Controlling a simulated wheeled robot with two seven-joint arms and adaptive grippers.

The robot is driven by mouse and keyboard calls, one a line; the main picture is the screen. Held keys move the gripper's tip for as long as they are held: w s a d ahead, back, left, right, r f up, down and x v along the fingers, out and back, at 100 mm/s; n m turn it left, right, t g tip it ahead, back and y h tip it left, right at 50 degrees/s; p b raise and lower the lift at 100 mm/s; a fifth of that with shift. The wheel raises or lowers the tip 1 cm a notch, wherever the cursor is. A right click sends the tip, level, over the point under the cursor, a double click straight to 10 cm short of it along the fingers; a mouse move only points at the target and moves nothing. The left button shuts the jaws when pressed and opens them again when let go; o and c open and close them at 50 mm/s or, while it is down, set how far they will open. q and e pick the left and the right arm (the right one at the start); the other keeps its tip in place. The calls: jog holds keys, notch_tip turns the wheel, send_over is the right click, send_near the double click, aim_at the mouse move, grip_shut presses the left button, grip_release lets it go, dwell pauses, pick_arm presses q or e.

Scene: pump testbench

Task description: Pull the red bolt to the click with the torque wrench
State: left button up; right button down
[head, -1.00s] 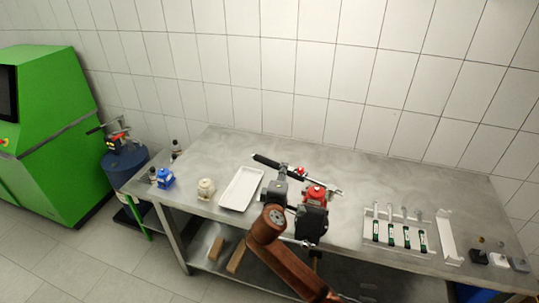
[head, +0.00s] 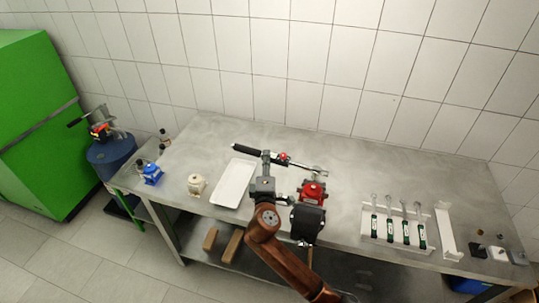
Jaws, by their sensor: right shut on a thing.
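The torque wrench (head: 245,149) has a black handle at the left and a metal shaft running right to a head near the red pump (head: 313,190). My right gripper (head: 266,158) is shut on the wrench shaft, near the handle. The wrench head (head: 320,170) is just behind the pump top; I cannot tell whether it sits on a bolt. A small red part (head: 284,156) shows at the shaft. The red bolt cannot be told apart from the red pump parts. A black block (head: 307,221) stands in front of the pump. My left gripper is not in view.
A white tray (head: 233,183), a cream pump (head: 196,184) and a blue pump (head: 151,173) stand left. A rack of several green-marked tools (head: 372,238) and a white holder (head: 447,233) stand right. The table's back is clear.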

jog(key=s+d+f+n+g+y+p, duration=0.1)
jog(key=s+d+f+n+g+y, duration=0.1)
jog(key=s+n+g+y, duration=0.5)
jog(key=shift+s+d+f+n+y, duration=0.25)
jog(key=shift+s+n+y, duration=1.55)
jog(key=shift+s+y, duration=2.2)
jog(key=shift+s+a+h, duration=0.1)
jog(key=shift+s+h, duration=0.25)
jog(key=shift+h, duration=0.05)
jog(key=shift+p, duration=0.35)
